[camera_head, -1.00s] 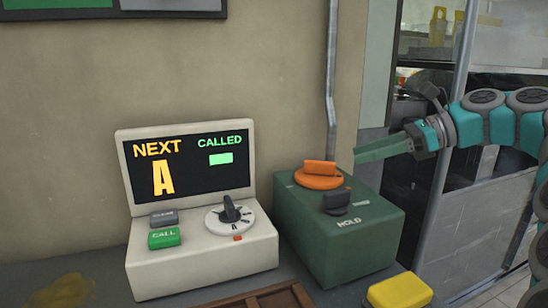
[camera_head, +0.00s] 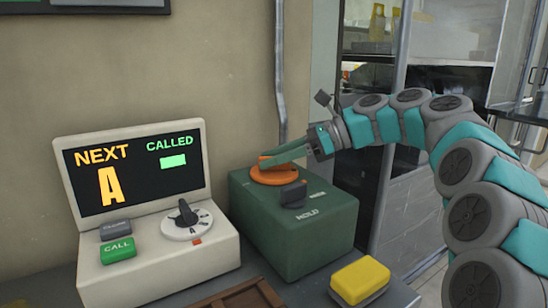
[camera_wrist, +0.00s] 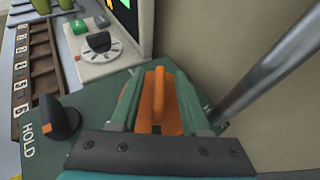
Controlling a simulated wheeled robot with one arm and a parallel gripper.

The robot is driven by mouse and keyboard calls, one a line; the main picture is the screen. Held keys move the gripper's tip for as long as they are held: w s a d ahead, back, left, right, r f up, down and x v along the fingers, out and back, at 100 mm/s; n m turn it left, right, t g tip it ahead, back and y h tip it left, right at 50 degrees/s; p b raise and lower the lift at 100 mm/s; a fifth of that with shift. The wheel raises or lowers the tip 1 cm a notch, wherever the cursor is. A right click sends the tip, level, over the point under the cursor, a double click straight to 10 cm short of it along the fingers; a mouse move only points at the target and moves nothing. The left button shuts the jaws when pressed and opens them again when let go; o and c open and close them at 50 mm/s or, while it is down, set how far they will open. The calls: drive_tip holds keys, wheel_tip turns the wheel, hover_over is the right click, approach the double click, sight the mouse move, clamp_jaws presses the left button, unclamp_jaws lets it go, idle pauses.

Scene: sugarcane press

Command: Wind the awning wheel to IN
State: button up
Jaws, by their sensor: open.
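An orange wheel (camera_head: 273,177) with a raised grip bar sits on top of the green box (camera_head: 310,232). In the wrist view the wheel's bar (camera_wrist: 158,92) stands between the two green fingers of my gripper (camera_wrist: 160,80). The fingers are open, one on each side of the bar with gaps showing. In the head view my gripper (camera_head: 284,156) reaches over the wheel from the right and hides part of it. I cannot read an IN mark. A black knob (camera_head: 293,194) with the word HOLD stands beside the wheel.
A white console (camera_head: 160,262) with a screen, a black dial (camera_head: 187,214) and buttons stands left of the green box. A yellow block (camera_head: 360,279) and a brown wooden tray (camera_head: 240,297) lie in front. A grey pipe (camera_wrist: 275,65) rises close on the right in the wrist view.

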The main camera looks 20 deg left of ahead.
clamp_jaws()
idle(0.3)
idle(0.3)
